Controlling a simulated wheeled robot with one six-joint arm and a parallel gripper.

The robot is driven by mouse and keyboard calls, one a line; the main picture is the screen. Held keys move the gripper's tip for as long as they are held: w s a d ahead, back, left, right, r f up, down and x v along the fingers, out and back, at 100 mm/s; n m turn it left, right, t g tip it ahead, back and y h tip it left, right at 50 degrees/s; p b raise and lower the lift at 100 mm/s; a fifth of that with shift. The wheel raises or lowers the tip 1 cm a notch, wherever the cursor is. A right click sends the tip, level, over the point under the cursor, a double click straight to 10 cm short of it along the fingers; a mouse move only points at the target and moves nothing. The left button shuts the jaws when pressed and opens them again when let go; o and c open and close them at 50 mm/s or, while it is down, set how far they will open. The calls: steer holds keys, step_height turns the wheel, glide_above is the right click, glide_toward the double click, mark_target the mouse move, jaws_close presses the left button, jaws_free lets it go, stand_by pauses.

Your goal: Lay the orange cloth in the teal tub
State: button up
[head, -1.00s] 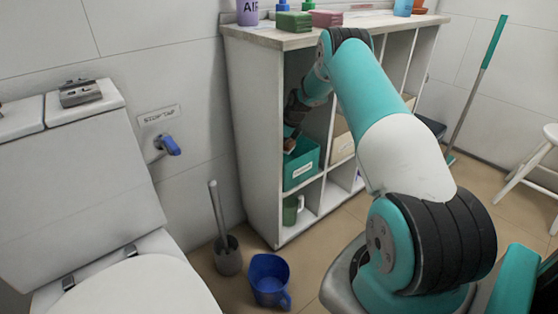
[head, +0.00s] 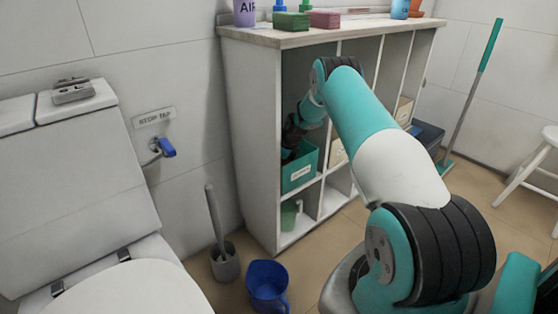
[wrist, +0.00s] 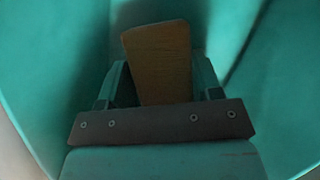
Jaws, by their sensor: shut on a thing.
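The teal tub (head: 300,174) with a white label stands in the left column of the shelf unit, in the head view. My arm reaches into that compartment, and my gripper's fingertips are hidden behind the tub's front wall there. In the wrist view, my gripper (wrist: 160,84) is shut on the orange cloth (wrist: 158,48), which looks brownish in the shade. Teal tub walls (wrist: 50,60) surround the gripper and cloth on several sides. I cannot tell whether the cloth touches the tub's bottom.
The shelf unit (head: 259,150) has upright dividers close beside my arm. A green mug (head: 289,215) is in the compartment below. Bottles and a green block (head: 290,22) stand on top. A blue jug (head: 267,283) and a toilet brush (head: 223,258) are on the floor.

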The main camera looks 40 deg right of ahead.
steer(key=shift+f, duration=0.2)
steer(key=o, duration=0.8)
steer(key=shift+o, duration=0.2)
steer(key=shift+r, duration=0.25)
steer(key=p+v, duration=0.4)
steer(key=v, duration=0.8)
steer(key=shift+r, duration=0.35)
